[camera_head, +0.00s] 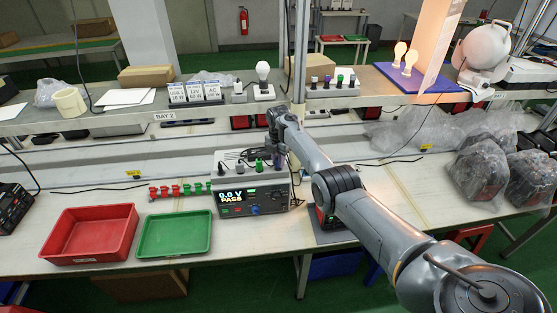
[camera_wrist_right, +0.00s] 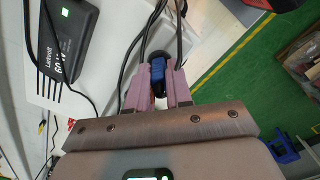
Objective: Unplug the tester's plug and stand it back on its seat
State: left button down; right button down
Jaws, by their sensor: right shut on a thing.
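The tester (camera_head: 228,210) is a pale box on the bench; its display reads 0.0 V and PASS. A green plug (camera_head: 259,165) and a dark plug (camera_head: 221,169) stand on its top. My right gripper (camera_head: 279,163) points down over the right end of the tester's top. In the wrist view, its pinkish fingers are shut on a blue plug (camera_wrist_right: 158,72) with dark parts around it. The fingers and wrist hide most of this plug in the head view. I cannot tell whether it is in a socket or clear of it. My left gripper is not in view.
A red tray (camera_head: 92,258), a green tray (camera_head: 175,255) and a row of red and green plugs (camera_head: 182,190) lie left of the tester. Bagged dark items (camera_head: 480,168) stand on the right. A shelf (camera_head: 200,106) runs behind. Cables pass near my fingers.

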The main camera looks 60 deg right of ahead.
jog(key=shift+f, duration=0.1)
jog(key=c, duration=0.9)
grip_release()
jog(key=shift+c, duration=0.2)
